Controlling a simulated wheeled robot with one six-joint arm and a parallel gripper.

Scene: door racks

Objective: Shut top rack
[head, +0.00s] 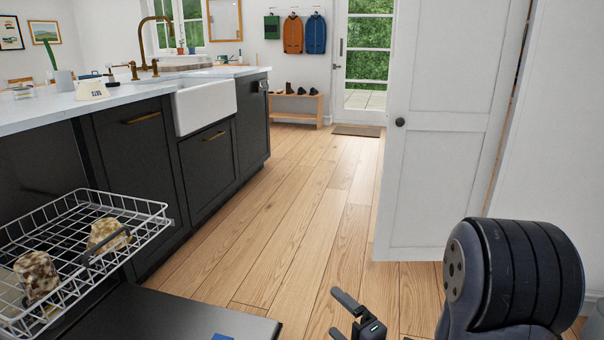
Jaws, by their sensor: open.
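The top rack (165,222) is a white wire basket at the left, pulled out from the dark dishwasher opening under the counter. It has a dark grey handle (105,253) on its right-hand side. Two speckled cream-and-brown cups (36,274) lie in it. Below it, the dishwasher door (205,312) is folded down flat. My gripper (343,316) is at the bottom centre, open and empty, to the right of the door and well apart from the rack. Its lower part is cut off by the frame edge.
Dark cabinets with a white sink (205,105) run along the left. A white door (440,140) stands open at the right. The wooden floor (290,215) between them is clear. A shoe bench (297,107) stands at the back.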

